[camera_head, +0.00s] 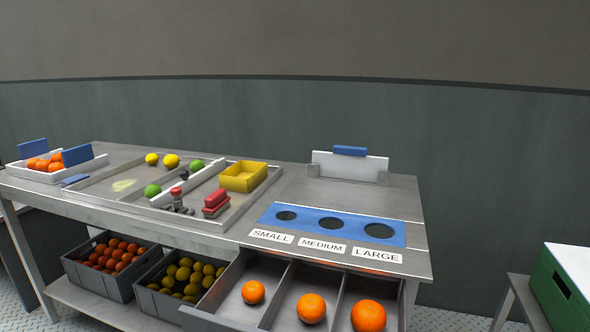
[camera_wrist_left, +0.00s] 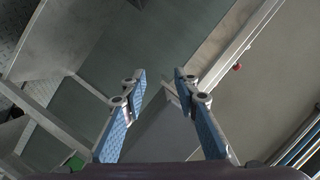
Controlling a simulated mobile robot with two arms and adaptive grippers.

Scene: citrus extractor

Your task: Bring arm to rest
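My left gripper (camera_wrist_left: 160,85) shows in the left wrist view with its two blue-padded fingers apart and nothing between them. The wall and floor lie beyond it in that tilted view. Neither of my arms shows in the head view, and my right gripper is in neither view. The steel table (camera_head: 300,192) stands in front of me. Its drawer (camera_head: 195,318) is open, with one orange in each of three compartments: a small one (camera_head: 253,292), a medium one (camera_head: 311,308) and a large one (camera_head: 368,316).
A blue panel (camera_head: 305,223) with three holes lies above the drawer. A white tray (camera_head: 20,174) of oranges, a yellow bin (camera_head: 243,178) and a red-handled tool (camera_head: 216,203) are on the table. Crates (camera_head: 100,279) of fruit sit below. A green box (camera_head: 560,285) stands at right.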

